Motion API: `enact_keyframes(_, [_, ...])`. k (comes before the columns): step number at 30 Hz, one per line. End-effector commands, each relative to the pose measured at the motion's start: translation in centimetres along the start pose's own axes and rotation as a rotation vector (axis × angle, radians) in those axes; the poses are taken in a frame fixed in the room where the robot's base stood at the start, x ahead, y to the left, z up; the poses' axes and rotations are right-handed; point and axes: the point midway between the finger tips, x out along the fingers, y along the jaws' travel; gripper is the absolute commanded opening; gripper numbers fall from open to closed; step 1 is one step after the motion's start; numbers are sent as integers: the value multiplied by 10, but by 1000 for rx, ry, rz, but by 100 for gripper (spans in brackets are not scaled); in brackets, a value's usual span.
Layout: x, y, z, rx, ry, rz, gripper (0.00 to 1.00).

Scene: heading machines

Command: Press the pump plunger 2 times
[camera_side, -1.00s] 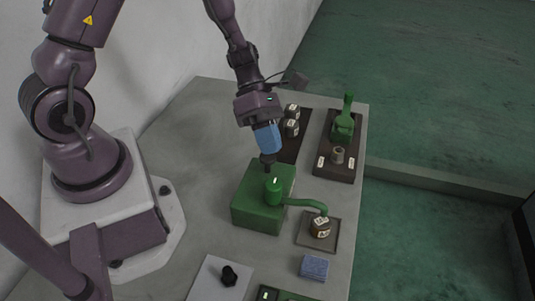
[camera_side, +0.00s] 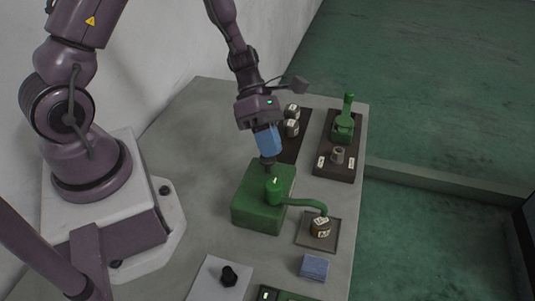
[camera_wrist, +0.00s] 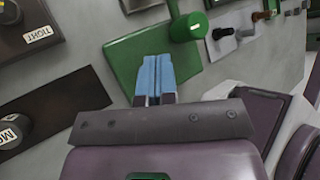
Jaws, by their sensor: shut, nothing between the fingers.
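The pump is a green box (camera_side: 262,210) on the table, with a round green plunger head (camera_side: 274,190) that has a white mark on top. A green spout (camera_side: 308,203) curves from the head to a small brown jar (camera_side: 321,227). My gripper (camera_side: 268,163), with blue fingers, is shut and empty, pointing down over the far part of the box. In the wrist view, the closed fingertips (camera_wrist: 155,60) are over the green box (camera_wrist: 120,50). The plunger head (camera_wrist: 188,27) lies beyond them to the upper right, apart from them in that view.
Behind the pump is a dark strip with labelled dark jars (camera_side: 291,127). A dark board with a green device (camera_side: 344,125) stands at the back right. A blue sponge-like block (camera_side: 314,266) and a pale plate with a black knob (camera_side: 229,276) are in front. The table left of the pump is clear.

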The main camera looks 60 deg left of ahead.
Motion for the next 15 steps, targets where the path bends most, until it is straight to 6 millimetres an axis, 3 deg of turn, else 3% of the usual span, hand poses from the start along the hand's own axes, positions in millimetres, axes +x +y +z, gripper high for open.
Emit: enact_keyframes(15, [5, 3, -3, 0, 0, 1, 0])
